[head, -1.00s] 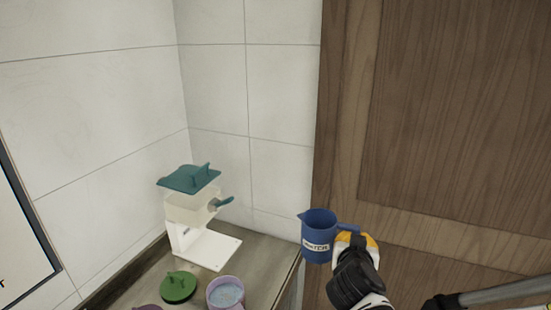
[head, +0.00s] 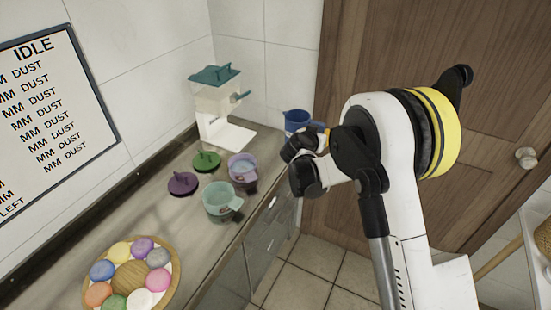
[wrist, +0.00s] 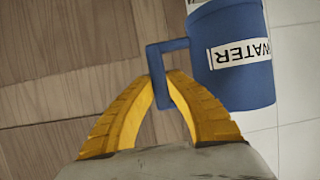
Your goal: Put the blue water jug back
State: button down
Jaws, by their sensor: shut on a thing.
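The blue water jug (head: 295,124) is upright beside the right edge of the counter, in front of the wooden door. Its lower part is hidden behind my gripper (head: 327,138) in the head view. In the wrist view the jug (wrist: 240,88) fills the upper right, its WATER label upside down in the picture. The two yellow fingers of my gripper (wrist: 166,82) are shut on the jug's handle (wrist: 155,66). The jug appears to be held in the air, clear of the counter.
A white dispenser with a teal lid (head: 214,75) stands at the counter's back corner. A purple cup (head: 243,170), a green cup (head: 220,202), a green lid (head: 206,161) and a purple lid (head: 183,184) lie nearby. A round wooden tray (head: 130,277) holds several colored pieces.

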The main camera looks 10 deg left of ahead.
jog(key=shift+w+a+f, duration=0.15)
jog(key=shift+f, duration=0.05)
jog(key=w+a+f+b, duration=0.1)
jog(key=w+a+f, duration=0.1)
jog(key=a, duration=0.1)
jog(key=w+a+f+b, duration=0.2)
jog(key=a+f, duration=0.1)
jog(key=w+a+f+b, duration=0.1)
jog(key=a+f+b, duration=0.1)
jog(key=a, duration=0.2)
jog(key=shift+w+f, duration=0.15)
jog(key=shift+w, duration=0.25)
notch_tip(320, 180, down, 2)
jog(key=shift+f+b, duration=0.25)
jog(key=shift+b, duration=0.55)
jog(key=shift+f, duration=0.4)
jog(key=c, duration=1.5)
grip_release()
